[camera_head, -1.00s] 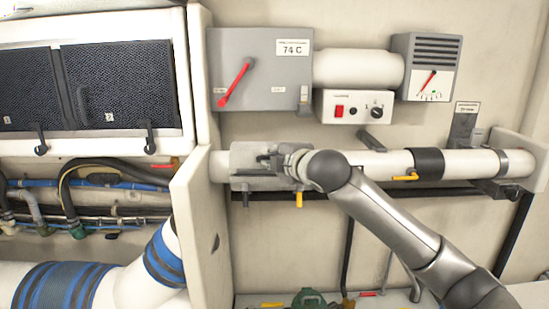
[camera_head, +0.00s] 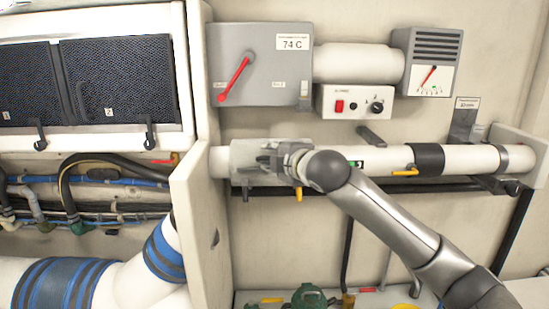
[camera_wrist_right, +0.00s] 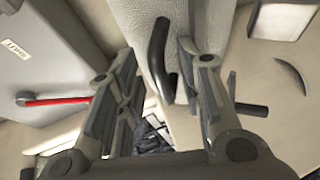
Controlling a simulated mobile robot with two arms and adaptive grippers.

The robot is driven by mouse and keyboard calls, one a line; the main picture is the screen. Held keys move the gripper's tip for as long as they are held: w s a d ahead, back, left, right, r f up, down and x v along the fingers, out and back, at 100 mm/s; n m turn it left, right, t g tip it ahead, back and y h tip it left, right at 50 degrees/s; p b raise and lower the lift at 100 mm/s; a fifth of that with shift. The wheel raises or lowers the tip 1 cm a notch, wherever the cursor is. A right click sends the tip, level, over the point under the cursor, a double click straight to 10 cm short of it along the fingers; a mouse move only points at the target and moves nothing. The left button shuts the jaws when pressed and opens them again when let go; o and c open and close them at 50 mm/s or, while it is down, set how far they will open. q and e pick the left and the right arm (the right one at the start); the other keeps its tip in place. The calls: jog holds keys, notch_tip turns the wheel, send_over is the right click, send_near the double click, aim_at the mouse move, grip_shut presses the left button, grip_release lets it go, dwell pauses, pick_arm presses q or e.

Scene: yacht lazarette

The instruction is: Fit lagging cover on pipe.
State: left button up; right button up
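A pale horizontal pipe (camera_head: 385,160) runs along the wall. The light grey lagging cover (camera_head: 242,152) sits at the pipe's left part, next to the white partition. In the right wrist view the cover (camera_wrist_right: 200,18) has a grained surface and a black bar handle (camera_wrist_right: 157,55). My right gripper (camera_head: 268,162) is in front of the cover. In the wrist view its two fingers (camera_wrist_right: 160,95) stand apart, with the lower end of the handle in the gap between them, nearer the right finger. The cover's far side is hidden. My left gripper is out of view.
A grey box with a red lever (camera_head: 250,85) and a small switch box (camera_head: 357,104) hang above the pipe. A black band (camera_head: 428,159) and yellow levers (camera_head: 405,173) are on or near the pipe. The white partition (camera_head: 200,215) stands close at left.

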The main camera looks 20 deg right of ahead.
jog(key=shift+s, duration=0.1)
jog(key=v, duration=1.2)
jog(key=shift+a+f, duration=0.1)
jog(key=shift+a, duration=0.05)
